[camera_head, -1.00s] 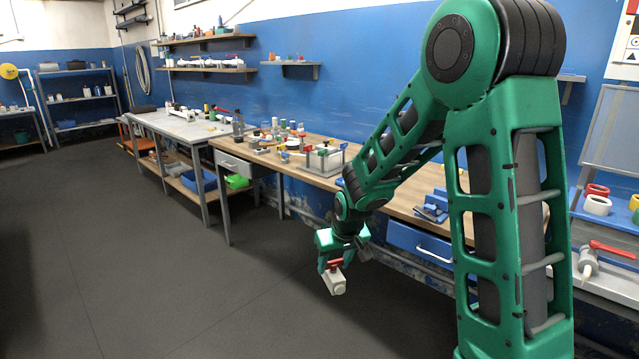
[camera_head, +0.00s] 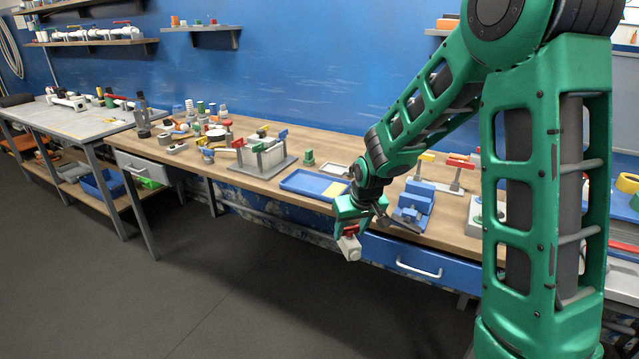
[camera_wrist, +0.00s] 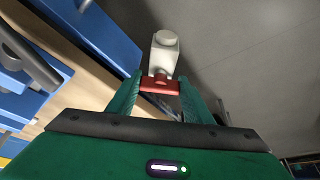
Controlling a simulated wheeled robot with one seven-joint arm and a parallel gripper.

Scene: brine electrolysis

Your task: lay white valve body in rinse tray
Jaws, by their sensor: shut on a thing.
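The white valve body (camera_head: 349,248) has a red handle and hangs from my gripper (camera_head: 352,229) in front of the wooden bench's front edge, over the floor. In the wrist view my gripper (camera_wrist: 162,86) is shut on the red handle, with the white body (camera_wrist: 164,52) sticking out beyond the fingertips. A shallow blue tray (camera_head: 303,182) lies on the bench, up and left of my gripper. It has a yellow patch at its right end. No label shows that it is the rinse tray.
A grey holder (camera_head: 264,157) with valves stands left of the blue tray. Blue blocks (camera_head: 413,205) sit right of it, beside my wrist. A blue drawer (camera_head: 420,262) is under the bench edge. Small parts crowd the bench's left end. The floor in front is clear.

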